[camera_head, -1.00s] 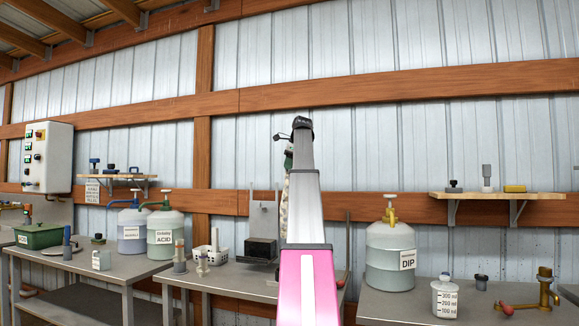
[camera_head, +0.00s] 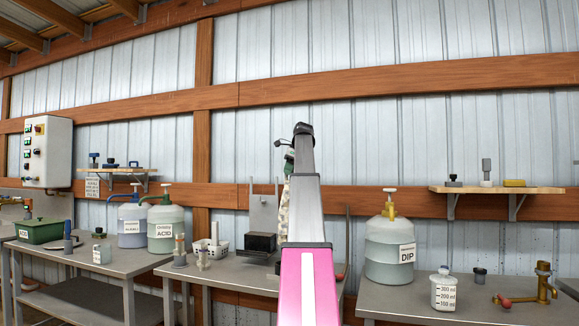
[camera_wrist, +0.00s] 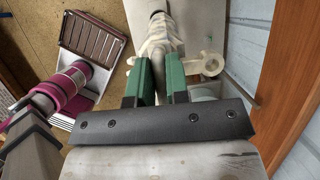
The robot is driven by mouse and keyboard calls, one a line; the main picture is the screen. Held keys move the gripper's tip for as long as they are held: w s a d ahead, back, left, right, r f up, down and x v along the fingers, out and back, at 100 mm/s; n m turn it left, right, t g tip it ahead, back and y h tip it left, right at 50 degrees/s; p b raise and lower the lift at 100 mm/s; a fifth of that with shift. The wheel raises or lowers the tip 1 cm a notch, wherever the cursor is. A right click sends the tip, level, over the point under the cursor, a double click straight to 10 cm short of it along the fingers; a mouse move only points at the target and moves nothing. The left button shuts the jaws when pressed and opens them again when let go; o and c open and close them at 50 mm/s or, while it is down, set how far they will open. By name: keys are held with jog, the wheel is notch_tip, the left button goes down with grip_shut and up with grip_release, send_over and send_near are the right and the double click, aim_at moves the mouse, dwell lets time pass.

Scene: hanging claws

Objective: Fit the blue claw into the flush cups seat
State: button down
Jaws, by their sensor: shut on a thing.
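In the wrist view my gripper (camera_wrist: 158,72) has its two green fingers shut on a pale, lumpy thing (camera_wrist: 160,42) with a darker top end. I see no clear blue on it, so I cannot tell whether it is the blue claw. In the head view my gripper (camera_head: 289,162) is small and partly behind my arm. A mottled whitish thing (camera_head: 284,205) hangs just below it, mostly covered by the arm. I cannot pick out the flush cups seat with certainty. A grey plate stand with a black block (camera_head: 262,242) stands on the middle bench, left of the arm.
Left of that stand are a white basket (camera_head: 202,247) and small cups. An ACID jug (camera_head: 165,228) and a bluish jug (camera_head: 132,228) stand on the left bench. A DIP jug (camera_head: 390,250) stands right of my arm. Wall shelves (camera_head: 497,189) hold small items.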

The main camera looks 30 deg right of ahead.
aim_at(289, 182)
jog(key=shift+f, duration=3.3)
jog(key=shift+s+a, duration=0.15)
jog(key=shift+a, duration=0.05)
jog(key=shift+d, duration=0.2)
jog(key=shift+f, duration=3.05)
jog(key=c, duration=1)
grip_release()
jog(key=shift+c, duration=0.2)
jog(key=v, duration=1)
jog(key=shift+d+r, duration=0.15)
jog(key=shift+r, duration=0.3)
